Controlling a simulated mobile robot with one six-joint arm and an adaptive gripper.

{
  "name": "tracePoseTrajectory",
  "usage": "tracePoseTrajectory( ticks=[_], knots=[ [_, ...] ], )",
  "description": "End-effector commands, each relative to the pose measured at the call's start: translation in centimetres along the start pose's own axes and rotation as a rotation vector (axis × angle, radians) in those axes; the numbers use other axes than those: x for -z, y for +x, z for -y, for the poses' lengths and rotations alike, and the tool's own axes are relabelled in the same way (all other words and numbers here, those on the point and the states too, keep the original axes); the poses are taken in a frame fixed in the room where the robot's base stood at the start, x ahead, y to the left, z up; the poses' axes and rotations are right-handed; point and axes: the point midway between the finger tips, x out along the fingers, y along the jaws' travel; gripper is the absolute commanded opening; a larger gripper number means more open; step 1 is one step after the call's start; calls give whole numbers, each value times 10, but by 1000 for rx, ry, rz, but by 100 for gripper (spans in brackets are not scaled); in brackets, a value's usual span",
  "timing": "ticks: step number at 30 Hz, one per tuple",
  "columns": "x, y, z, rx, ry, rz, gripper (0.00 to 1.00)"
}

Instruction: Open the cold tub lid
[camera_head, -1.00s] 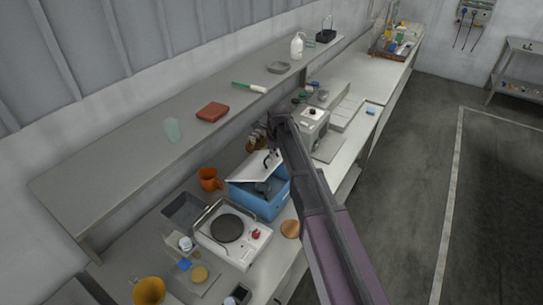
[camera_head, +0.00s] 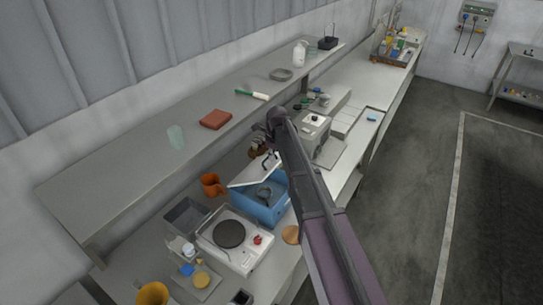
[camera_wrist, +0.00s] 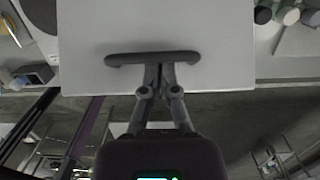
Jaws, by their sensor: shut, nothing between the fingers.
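The cold tub (camera_head: 258,208) is a blue box on the bench, in the middle of the head view. Its pale lid (camera_head: 250,175) is tilted up on the tub's far side, and part of the dark inside shows. My gripper (camera_head: 270,158) is at the lid's raised part, partly hidden by my arm. In the wrist view the lid (camera_wrist: 100,75) fills the upper middle as a white panel with a dark bar handle (camera_wrist: 152,58). My gripper's fingers (camera_wrist: 160,72) are together, with tips at the handle's middle; contact is hard to tell.
A hotplate (camera_head: 230,235) stands in front of the tub, with a grey bin (camera_head: 186,216) and an orange mug (camera_head: 211,185) to the left. A round wooden disc (camera_head: 291,235) lies at the right. A long shelf (camera_head: 120,175) runs above the bench.

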Motion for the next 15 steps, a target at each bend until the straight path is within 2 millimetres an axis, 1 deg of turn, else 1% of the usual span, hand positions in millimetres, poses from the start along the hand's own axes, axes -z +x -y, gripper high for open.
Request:
tracePoseTrajectory(
  ticks=[8, 15],
  knots=[
    [-1, -6, 0, 0, 0, 0, 0],
    [-2, -21, 0, 0, 0, 0, 0]
  ],
)
